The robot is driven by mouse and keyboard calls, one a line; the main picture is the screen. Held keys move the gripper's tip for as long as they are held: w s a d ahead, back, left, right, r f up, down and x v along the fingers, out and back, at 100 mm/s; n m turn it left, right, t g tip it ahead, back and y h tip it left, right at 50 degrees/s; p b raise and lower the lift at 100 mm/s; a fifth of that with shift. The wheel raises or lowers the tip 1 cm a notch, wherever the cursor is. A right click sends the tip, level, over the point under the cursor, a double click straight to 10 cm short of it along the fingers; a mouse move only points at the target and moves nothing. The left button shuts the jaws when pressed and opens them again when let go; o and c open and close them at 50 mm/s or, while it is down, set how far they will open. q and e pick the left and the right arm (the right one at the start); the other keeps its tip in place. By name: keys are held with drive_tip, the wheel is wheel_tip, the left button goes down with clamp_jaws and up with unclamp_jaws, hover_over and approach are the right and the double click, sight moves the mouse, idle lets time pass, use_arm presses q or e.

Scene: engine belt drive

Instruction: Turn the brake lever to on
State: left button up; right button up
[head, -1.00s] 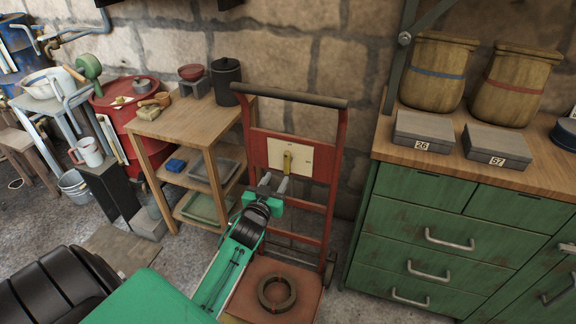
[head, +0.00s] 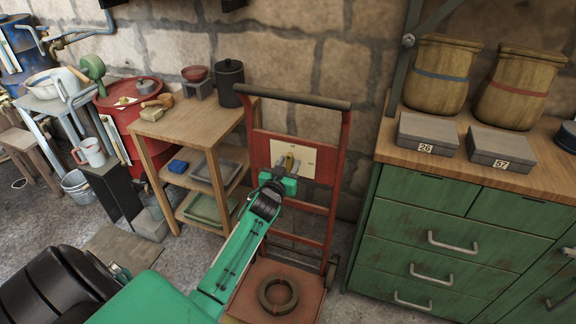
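The brake lever (head: 290,161) is a small yellow handle on a cream plate (head: 308,160), fixed to the red hand truck (head: 331,187). My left gripper (head: 288,166) is at the lever, in front of the plate. Its fingers lie at or around the lever and hide its lower part. The fingers are small here, and I cannot tell whether they touch or grip the lever. My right gripper is not in the view.
A dark ring (head: 278,295) lies on the hand truck's base. A wooden shelf table (head: 190,122) stands to the left.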

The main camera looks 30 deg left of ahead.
use_arm(q)
clamp_jaws()
